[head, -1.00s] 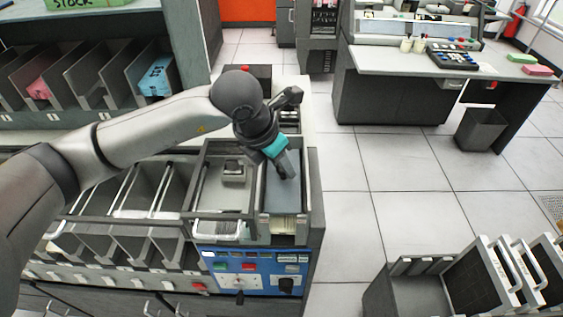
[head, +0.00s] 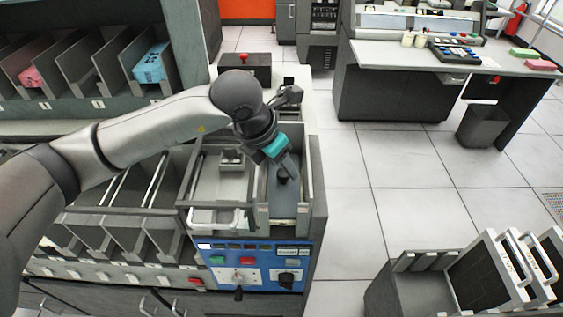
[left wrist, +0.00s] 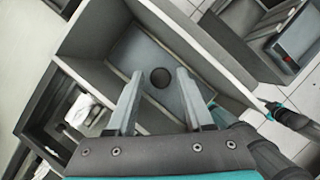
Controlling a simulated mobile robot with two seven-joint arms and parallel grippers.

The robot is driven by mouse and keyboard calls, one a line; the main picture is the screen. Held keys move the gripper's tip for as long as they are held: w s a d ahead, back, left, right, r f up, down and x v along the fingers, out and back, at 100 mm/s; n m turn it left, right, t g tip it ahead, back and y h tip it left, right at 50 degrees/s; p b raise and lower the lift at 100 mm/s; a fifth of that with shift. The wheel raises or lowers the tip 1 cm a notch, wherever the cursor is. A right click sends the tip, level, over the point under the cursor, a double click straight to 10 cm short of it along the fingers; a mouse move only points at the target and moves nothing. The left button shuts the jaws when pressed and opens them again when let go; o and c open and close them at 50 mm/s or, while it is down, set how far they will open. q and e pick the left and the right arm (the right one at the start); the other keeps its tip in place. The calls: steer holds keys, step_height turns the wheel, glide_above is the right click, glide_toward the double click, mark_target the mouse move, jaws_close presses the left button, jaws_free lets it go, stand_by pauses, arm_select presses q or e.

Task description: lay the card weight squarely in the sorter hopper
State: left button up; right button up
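The card weight (head: 285,203) is a flat blue-grey plate with a dark round knob. It lies inside the sorter hopper (head: 306,190), and its edges look roughly parallel to the walls. In the left wrist view the weight (left wrist: 147,67) shows between the hopper walls, knob facing the camera. My left gripper (head: 289,173) is above the weight, with its fingers (left wrist: 158,90) apart and nothing held between them. A dark arm end with a teal band, apparently my right gripper (left wrist: 274,106), shows at the right of the left wrist view; its fingers cannot be made out.
An open tray (head: 197,190) adjoins the hopper on the left, with sorter pockets (head: 100,235) beyond. A blue control panel (head: 255,262) is in front. A box with a red button (head: 245,66) stands behind. A rack with dark panels (head: 410,290) stands at lower right, across open floor.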

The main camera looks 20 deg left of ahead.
arm_select(q)
steer(key=shift+o, duration=1.3)
steer(key=shift+f, duration=0.15)
steer(key=shift+a, duration=0.1)
steer(key=v, duration=1.5)
steer(key=shift+s+r+p, duration=0.15)
steer(key=shift+r+p, duration=0.1)
steer(key=shift+p, duration=0.1)
